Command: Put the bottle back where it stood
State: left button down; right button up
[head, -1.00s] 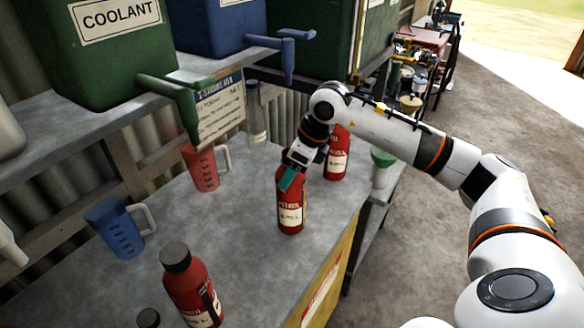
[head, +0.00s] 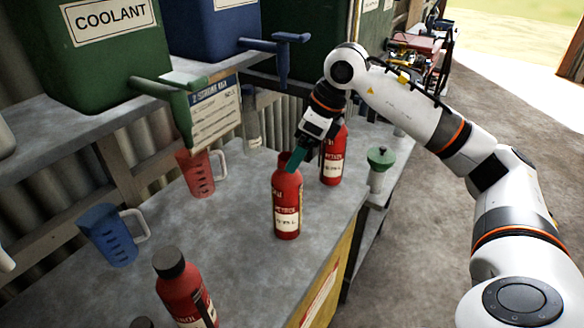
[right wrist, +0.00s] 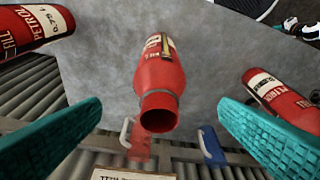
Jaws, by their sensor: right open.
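A red petrol bottle (head: 287,207) stands upright on the grey bench near its front edge. Its neck is open at the top, with no cap showing. My right gripper (head: 295,158) is just above and behind the neck. In the right wrist view the teal fingers of the right gripper (right wrist: 160,106) are wide apart, with the bottle (right wrist: 160,75) between and beyond them, clear of both. Another red bottle (head: 332,158) stands behind, partly hidden by the gripper. My left gripper is not in view.
A capped red bottle (head: 182,285) stands in front on the bench (head: 235,245). A red jug (head: 200,177) and a blue jug (head: 108,238) stand at the left. A green funnel (head: 380,158) is at the right. Drums with taps overhang the back.

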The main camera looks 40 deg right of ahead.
jog(key=shift+v, duration=2.1)
